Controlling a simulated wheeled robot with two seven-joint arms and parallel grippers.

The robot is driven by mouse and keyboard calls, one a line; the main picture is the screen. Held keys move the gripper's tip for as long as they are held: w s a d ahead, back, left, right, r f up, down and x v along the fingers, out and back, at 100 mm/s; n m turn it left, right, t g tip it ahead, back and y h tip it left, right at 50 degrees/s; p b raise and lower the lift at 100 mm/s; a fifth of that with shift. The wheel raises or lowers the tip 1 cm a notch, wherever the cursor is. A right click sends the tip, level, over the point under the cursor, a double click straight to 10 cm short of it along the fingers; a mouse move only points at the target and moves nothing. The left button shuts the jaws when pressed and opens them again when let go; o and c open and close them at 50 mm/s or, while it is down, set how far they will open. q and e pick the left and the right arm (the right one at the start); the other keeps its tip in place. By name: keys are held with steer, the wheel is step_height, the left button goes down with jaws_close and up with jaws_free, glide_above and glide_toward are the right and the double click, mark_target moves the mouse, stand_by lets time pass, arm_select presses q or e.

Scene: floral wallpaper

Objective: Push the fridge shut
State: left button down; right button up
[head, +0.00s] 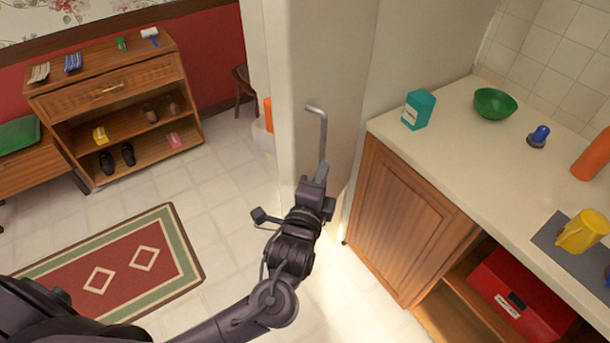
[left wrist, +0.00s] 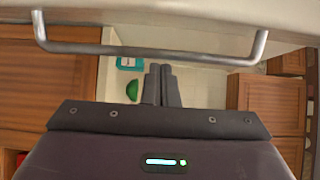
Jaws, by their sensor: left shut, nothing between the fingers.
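The cream fridge door (head: 345,60) stands open in the upper middle of the head view, with a grey bar handle (head: 319,125) on its face. In the left wrist view the handle (left wrist: 150,50) runs across the top, against the pale door surface (left wrist: 190,15). My left gripper (head: 320,172) is shut and empty at the handle's lower end in the head view. Its closed fingers (left wrist: 161,75) point past the handle in the left wrist view; I cannot tell whether they touch the door. The fridge's inside is mostly hidden. My right gripper is not in view.
A counter (head: 455,130) with a teal box (head: 418,109) and green bowl (head: 494,103) stands right of the door, above a wooden cabinet (head: 400,215). An orange item (head: 268,115) shows at the door's left. A shelf unit (head: 115,100) and rug (head: 125,262) lie left; tiled floor between is clear.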

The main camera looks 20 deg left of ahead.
mark_target(304, 166)
arm_select(q)
steer(key=shift+w+a+b, duration=0.3)
steer(key=shift+a+b, duration=0.05)
steer(key=shift+a, duration=0.65)
steer(key=shift+w+a+b, duration=0.3)
steer(key=shift+a+b, duration=0.05)
steer(key=shift+a, duration=0.6)
